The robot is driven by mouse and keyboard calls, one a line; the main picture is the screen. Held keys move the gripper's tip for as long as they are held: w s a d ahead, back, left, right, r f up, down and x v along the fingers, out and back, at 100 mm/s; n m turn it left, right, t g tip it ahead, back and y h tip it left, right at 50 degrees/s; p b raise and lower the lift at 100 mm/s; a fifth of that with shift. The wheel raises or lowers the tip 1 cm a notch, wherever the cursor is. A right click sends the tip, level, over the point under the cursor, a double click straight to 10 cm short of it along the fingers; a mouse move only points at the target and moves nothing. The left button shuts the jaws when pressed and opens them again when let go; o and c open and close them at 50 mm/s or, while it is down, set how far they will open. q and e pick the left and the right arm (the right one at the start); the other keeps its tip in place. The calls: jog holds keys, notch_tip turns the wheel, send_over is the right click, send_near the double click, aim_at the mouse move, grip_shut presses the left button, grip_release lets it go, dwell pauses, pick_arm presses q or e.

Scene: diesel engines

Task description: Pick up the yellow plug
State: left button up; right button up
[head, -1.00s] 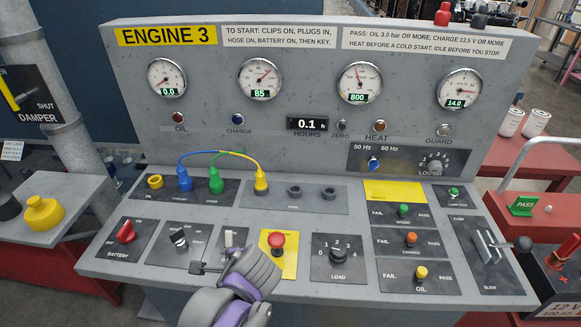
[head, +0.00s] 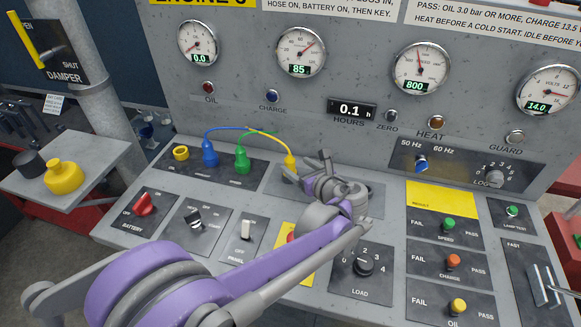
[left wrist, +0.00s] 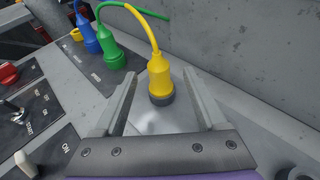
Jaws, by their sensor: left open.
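The yellow plug (head: 290,166) stands upright on the grey panel, with its yellow cable arching up and left. In the left wrist view the yellow plug (left wrist: 160,78) has a dark ring at its foot. My left gripper (head: 317,164) is open and empty, just right of the plug in the head view. In the left wrist view the plug shows in the gap between the two fingers, with space on both sides. How far the fingertips are from it in depth is hard to tell. My right gripper is not in view.
A blue plug (head: 209,154) and a green plug (head: 242,160) stand left of the yellow plug, beside an empty yellow-ringed socket (head: 181,153). The upright gauge panel rises close behind. My left arm covers part of the lower switches, including the red button.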

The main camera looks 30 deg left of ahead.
aim_at(292, 163)
pick_arm(q)
jog(key=x, duration=0.3)
jog(key=shift+w+a, duration=0.1)
jog(key=shift+a, duration=0.35)
jog(key=shift+w+a+f, duration=0.15)
jog(key=shift+w+a, duration=0.15)
jog(key=shift+a, duration=0.05)
grip_shut()
